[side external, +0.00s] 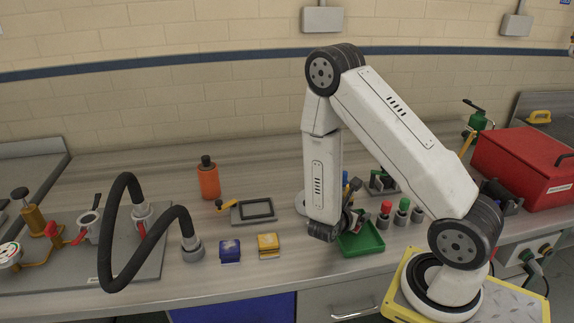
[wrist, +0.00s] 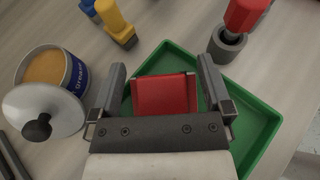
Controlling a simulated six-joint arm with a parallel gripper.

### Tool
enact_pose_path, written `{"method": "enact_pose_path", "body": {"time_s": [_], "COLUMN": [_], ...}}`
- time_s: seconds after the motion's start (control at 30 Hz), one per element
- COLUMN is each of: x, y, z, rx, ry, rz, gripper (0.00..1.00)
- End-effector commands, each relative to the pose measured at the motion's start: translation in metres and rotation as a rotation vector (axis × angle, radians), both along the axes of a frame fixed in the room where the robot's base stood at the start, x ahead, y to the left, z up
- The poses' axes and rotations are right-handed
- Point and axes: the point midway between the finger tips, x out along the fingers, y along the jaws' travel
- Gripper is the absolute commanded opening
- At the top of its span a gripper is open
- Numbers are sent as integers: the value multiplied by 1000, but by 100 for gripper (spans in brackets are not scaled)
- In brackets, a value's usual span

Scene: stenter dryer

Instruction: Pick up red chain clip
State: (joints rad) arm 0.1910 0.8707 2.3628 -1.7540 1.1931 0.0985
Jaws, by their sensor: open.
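The red chain clip (wrist: 164,94) lies in the green tray (wrist: 258,125), seen in the wrist view. It sits between the two open fingers of my gripper (wrist: 162,88), with a gap on each side. The gripper body hides its near edge. In the side view my gripper (side external: 338,222) points down over the left part of the green tray (side external: 362,243). The clip cannot be made out there, as my arm and gripper cover that area.
A grease tin (wrist: 58,75) with its lid (wrist: 42,112) stands close left of my gripper. A red-topped part in a grey holder (wrist: 228,45) stands behind the tray. Blue (side external: 230,250) and yellow (side external: 268,245) blocks lie left. A red toolbox (side external: 520,165) stands right.

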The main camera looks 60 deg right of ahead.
Motion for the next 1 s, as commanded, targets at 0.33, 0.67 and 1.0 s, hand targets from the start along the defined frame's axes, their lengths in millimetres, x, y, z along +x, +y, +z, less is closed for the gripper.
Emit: {"method": "enact_pose_path", "body": {"time_s": [0.33, 0.67, 1.0], "x": [0, 0, 0], "y": [0, 0, 0], "z": [0, 0, 1], "rx": [0, 0, -1], "ry": [0, 0, 0], "rz": [0, 0, 0], "gripper": [100, 17, 0]}}
